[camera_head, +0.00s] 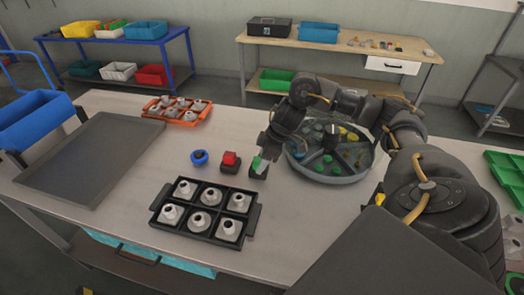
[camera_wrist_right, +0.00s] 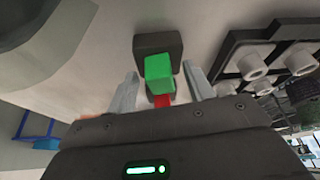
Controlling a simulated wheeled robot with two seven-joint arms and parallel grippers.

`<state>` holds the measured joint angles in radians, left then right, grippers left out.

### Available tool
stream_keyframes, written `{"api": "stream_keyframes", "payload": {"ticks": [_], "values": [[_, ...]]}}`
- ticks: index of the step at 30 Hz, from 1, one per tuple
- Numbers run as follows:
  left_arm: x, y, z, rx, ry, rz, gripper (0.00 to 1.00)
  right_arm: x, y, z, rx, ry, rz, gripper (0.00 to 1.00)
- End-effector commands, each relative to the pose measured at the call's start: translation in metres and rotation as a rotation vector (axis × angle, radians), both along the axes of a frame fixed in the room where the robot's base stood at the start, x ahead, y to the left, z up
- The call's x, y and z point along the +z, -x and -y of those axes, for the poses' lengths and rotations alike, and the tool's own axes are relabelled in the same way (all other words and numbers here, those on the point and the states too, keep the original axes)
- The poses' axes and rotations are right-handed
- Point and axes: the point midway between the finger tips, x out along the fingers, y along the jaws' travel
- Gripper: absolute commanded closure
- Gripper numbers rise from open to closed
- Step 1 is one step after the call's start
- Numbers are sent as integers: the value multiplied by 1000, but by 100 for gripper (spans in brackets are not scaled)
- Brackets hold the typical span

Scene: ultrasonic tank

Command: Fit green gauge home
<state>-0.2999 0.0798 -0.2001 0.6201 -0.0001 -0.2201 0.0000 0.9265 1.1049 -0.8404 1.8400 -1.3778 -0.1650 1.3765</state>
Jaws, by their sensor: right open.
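The green gauge, a dark block with a green top (camera_head: 257,164), stands on the table just right of a red-topped dark block (camera_head: 230,160). In the right wrist view the green part (camera_wrist_right: 158,70) lies between the two grey fingers, with clear gaps on both sides. My right gripper (camera_head: 262,156) reaches down at the gauge; its jaws (camera_wrist_right: 161,92) are open around or just above it, not closed on it. The gripper partly hides the gauge in the head view. I cannot make out an empty seat for it. My left gripper is not in view.
A black tray (camera_head: 190,231) of white-grey fittings lies in front. A blue ring (camera_head: 199,157) sits left of the red-topped block. A round divided tank (camera_head: 328,178) stands right, under my arm. An orange tray (camera_head: 158,117) and a dark flat tray (camera_head: 72,190) lie left.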

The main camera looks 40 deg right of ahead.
Motion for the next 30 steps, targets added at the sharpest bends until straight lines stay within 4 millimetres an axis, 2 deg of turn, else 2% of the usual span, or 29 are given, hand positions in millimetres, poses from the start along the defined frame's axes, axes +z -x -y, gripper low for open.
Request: {"api": "stream_keyframes", "payload": {"ticks": [6,12,15,21,30], "values": [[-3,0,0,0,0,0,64,29,7,9,-1,1,6,48],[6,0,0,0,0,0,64,69,18,20,-2,2,6,48],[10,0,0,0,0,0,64,84,23,24,-1,1,6,48],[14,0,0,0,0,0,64,98,29,28,-1,1,2,48],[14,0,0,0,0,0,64,98,30,29,0,-1,1,48]]}}
